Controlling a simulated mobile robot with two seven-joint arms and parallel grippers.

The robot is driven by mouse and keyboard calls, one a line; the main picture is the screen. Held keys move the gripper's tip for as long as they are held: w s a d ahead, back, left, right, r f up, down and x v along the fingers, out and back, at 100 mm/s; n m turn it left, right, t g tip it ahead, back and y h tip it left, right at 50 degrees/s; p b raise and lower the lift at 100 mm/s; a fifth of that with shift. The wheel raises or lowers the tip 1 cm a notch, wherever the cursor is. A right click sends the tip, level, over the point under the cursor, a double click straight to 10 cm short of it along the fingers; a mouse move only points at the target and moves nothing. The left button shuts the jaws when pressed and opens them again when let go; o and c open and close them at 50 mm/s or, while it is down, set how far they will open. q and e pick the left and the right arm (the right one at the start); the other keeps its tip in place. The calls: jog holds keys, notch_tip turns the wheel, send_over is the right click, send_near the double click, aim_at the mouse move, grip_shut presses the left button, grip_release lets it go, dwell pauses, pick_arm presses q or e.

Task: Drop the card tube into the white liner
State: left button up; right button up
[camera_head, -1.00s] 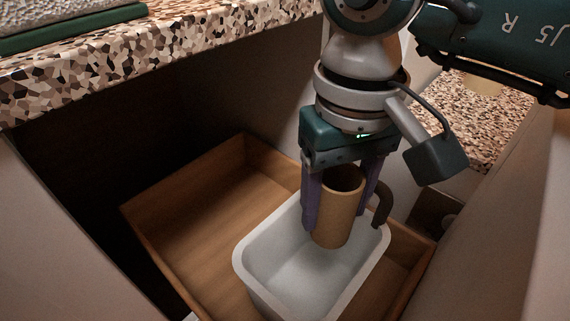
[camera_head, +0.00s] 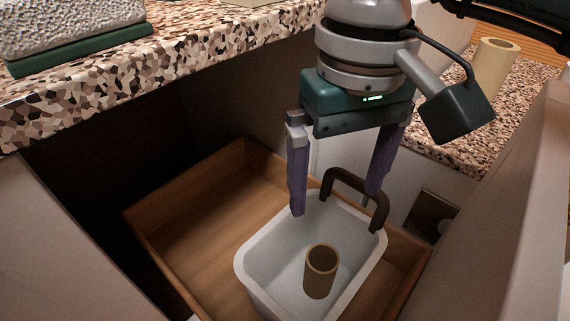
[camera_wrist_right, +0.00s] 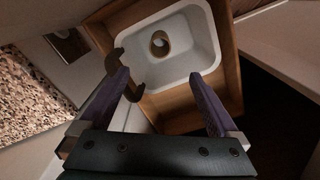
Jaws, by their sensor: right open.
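The card tube (camera_head: 320,272) is a short tan cylinder standing roughly upright inside the white liner (camera_head: 251,262). Its open top also shows in the right wrist view (camera_wrist_right: 159,43). The white liner is a rounded rectangular tub and sits in the wooden drawer; it also shows in the right wrist view (camera_wrist_right: 195,62). My right gripper (camera_head: 336,203) is open and empty above the far rim of the liner, apart from the tube. In the right wrist view its purple fingers (camera_wrist_right: 163,97) are spread wide. My left gripper is not in view.
The wooden drawer (camera_head: 185,231) is pulled out, with bare floor left of the liner. A dark curved handle (camera_head: 354,187) stands at its far side. A speckled counter (camera_head: 200,50) overhangs behind. Another tan cylinder (camera_head: 494,67) stands on the right counter.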

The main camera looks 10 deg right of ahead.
notch_tip(320, 180, up, 5)
jog(key=shift+r+p, duration=0.2)
jog(key=shift+p, duration=0.3)
